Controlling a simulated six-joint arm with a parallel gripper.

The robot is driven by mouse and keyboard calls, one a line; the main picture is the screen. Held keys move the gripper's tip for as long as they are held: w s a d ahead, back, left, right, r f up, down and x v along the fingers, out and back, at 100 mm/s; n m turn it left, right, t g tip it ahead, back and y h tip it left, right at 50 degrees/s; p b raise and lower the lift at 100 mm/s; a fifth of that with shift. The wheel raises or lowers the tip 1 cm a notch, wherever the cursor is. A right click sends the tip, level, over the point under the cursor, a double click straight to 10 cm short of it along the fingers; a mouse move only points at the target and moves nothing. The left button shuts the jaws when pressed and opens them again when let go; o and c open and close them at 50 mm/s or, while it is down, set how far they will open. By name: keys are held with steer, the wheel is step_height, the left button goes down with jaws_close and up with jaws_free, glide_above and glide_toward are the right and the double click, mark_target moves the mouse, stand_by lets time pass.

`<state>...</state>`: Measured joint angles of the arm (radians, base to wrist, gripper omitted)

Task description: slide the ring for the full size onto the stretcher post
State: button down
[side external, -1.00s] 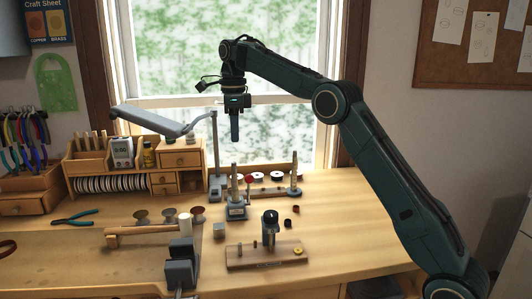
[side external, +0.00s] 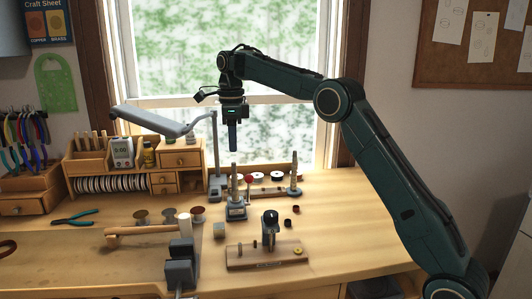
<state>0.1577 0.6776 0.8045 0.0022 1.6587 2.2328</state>
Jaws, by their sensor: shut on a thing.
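A small gap shows between the fingertips and the post top. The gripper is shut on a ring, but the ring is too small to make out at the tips.
A wooden board (side external: 240,262) with small posts and a yellow piece (side external: 298,250) lies in front. Small dark rings (side external: 287,223) lie right of the stretcher. A tapered post (side external: 294,172) stands behind right. A lamp arm (side external: 150,122) reaches across the left.

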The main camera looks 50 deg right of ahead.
steer(key=shift+f, duration=1.05)
steer(key=shift+f, duration=1.65)
stand_by(0.6)
steer(key=c, duration=1.2)
jaws_free()
steer(key=shift+r, duration=0.1)
steer(key=shift+r, duration=3.65)
